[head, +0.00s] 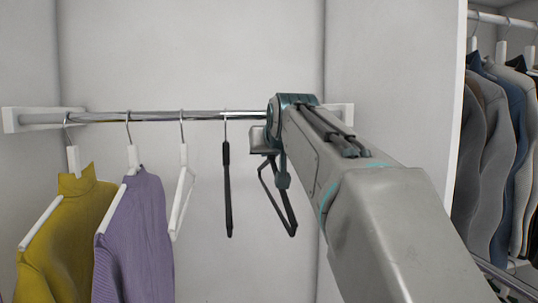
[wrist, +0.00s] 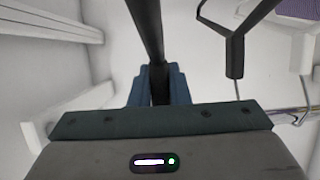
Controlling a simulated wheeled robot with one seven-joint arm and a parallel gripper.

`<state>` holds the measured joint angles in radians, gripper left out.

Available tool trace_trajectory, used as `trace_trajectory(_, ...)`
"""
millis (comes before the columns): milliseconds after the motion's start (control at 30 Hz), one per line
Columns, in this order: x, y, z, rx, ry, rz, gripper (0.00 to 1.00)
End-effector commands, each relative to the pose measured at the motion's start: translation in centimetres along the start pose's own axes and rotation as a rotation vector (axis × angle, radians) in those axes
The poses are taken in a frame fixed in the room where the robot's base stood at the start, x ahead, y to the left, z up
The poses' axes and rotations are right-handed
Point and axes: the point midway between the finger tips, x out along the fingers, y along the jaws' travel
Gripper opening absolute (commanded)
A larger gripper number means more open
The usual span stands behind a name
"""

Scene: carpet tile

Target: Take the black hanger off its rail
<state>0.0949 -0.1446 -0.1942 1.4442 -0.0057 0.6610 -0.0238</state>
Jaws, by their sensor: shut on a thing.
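My gripper (head: 266,140) is at the right part of the chrome rail (head: 160,116), close to it. It is shut on a black hanger (head: 286,215), which hangs tilted below the fingers in the head view. In the wrist view the dark bar of this held black hanger (wrist: 147,25) runs between the blue fingertips of my gripper (wrist: 159,85). Its hook is hidden, so I cannot tell whether it still touches the rail. A second black hanger (head: 227,190) hangs empty on the rail, just left of my gripper; it also shows in the wrist view (wrist: 235,55).
Left along the rail hang an empty white hanger (head: 182,190), a purple sweater (head: 135,240) and a mustard sweater (head: 60,235). A wall bracket (head: 342,112) holds the rail's right end. A white partition (head: 455,130) separates dark jackets (head: 490,150) at the right.

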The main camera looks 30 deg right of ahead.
Motion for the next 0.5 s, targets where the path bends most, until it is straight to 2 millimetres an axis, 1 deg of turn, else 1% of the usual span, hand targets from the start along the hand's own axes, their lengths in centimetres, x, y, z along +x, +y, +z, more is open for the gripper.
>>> trace_trajectory(33,-0.5,0.0,0.6,0.0,0.002,0.0,0.0)
trace_trajectory(500,-5.5,0.0,3.3,0.0,0.003,0.0,0.0)
